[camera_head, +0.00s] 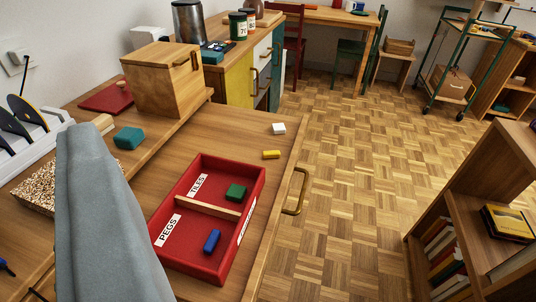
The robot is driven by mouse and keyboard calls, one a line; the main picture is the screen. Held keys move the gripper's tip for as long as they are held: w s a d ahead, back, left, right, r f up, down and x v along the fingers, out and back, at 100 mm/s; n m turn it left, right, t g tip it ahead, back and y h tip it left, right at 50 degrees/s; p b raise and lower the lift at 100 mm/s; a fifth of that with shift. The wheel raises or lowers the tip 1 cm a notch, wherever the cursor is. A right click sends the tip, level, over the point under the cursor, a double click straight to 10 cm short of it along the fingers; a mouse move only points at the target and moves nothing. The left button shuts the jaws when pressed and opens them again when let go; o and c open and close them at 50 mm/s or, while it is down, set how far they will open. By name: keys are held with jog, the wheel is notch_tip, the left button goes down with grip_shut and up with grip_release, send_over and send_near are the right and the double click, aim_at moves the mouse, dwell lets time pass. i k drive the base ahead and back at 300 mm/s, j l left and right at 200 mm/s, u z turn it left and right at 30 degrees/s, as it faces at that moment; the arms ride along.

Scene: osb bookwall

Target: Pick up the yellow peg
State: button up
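The yellow peg (271,154) lies on the wooden worktop, beyond the far right corner of a red tray and near the worktop's right edge. Nothing touches it. The red tray (172,253) has a wooden divider and two compartments, labelled PEGS and TILES. A blue peg (211,241) lies in the PEGS compartment and a green tile (236,192) in the TILES compartment. A large grey tapered shape rises at the lower left, well left of the yellow peg. It may be part of my gripper; no pair of fingertips can be made out.
A white block (278,128) lies just beyond the yellow peg. A wooden box (161,85) and a teal block (128,138) stand on a raised shelf at left. A drawer handle (297,192) sticks out at right. Parquet floor is open beyond; a bookcase (480,215) stands lower right.

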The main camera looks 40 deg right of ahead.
aim_at(271, 153)
jog(key=i+z, duration=0.15)
jog(key=z, duration=0.25)
jog(key=i+j+z, duration=0.1)
jog(key=z, duration=0.25)
jog(key=i+j+z, duration=0.15)
jog(key=z, duration=0.25)
